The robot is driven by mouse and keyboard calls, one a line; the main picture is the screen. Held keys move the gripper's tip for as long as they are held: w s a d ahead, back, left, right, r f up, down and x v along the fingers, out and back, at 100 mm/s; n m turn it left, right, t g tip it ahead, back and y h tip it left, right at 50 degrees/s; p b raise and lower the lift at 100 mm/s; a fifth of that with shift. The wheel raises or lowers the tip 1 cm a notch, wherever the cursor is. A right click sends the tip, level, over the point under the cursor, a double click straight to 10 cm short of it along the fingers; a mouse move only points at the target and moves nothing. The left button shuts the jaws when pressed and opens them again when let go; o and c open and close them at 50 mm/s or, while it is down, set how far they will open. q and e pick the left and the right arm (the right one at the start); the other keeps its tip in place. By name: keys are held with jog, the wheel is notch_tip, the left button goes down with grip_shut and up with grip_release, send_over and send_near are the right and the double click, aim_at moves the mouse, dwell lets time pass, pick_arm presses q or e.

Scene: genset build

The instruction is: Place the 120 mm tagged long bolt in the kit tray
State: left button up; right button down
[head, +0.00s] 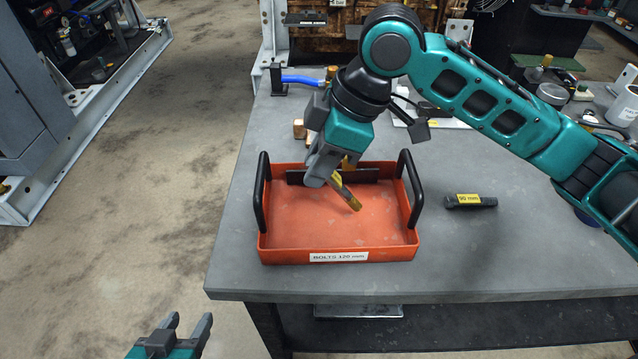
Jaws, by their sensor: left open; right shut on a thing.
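The orange-red kit tray (275,243) stands on the grey table, with black handles at both sides and a label reading "BOLTS 120 mm". My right gripper (330,178) reaches in over the tray, pointing down, and is shut on a bolt (352,199) with a yellow tag and a brass-coloured end. The bolt is tilted down to the right over the tray floor. I cannot tell whether its end touches the floor, and the tag text is unreadable. My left gripper (188,325) is open and empty at the bottom left, off the table.
A dark bolt tagged "90 mm" (470,201) lies on the table (450,255) right of the tray. A blue-handled tool (302,80) and small brass-coloured blocks (299,129) are behind the tray.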

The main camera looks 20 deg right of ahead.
aim_at(337, 185)
pick_arm(q)
jog(key=shift+w+d+b, duration=0.1)
jog(key=shift+w+b, duration=0.15)
jog(key=shift+b, duration=0.25)
pick_arm(e)
notch_tip(337, 185, down, 4)
jog(key=shift+f, duration=0.1)
jog(key=shift+f, duration=0.1)
jog(key=c, duration=1.2)
grip_release()
jog(key=shift+c, duration=0.2)
jog(key=o, duration=0.4)
jog(key=shift+c, duration=0.2)
pick_arm(q)
jog(key=shift+s+f, duration=0.2)
jog(key=shift+f, duration=0.05)
